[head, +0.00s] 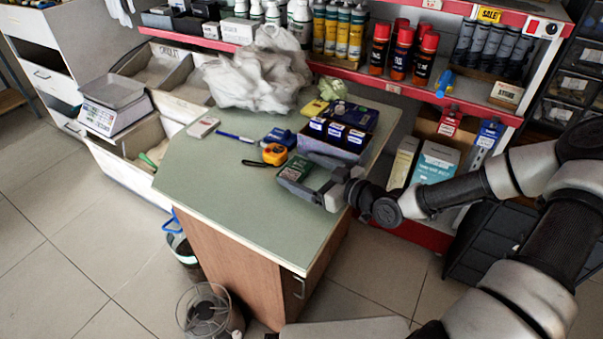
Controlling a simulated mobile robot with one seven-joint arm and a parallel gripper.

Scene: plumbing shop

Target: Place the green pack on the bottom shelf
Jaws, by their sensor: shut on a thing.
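The green pack (295,167) is a small dark green box at the right part of the green-topped counter (215,195). My gripper (302,179) reaches in from the right and is shut on the green pack, low over the counter. The gripper's fingers hide part of the pack, and I cannot tell whether it touches the counter. The bottom shelf (412,234) of the red-edged shelving unit is behind and to the right of the counter. It holds upright boxes, and my arm hides part of it.
A dark box of blue packs (329,151) stands just behind the gripper. The counter's front is clear.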

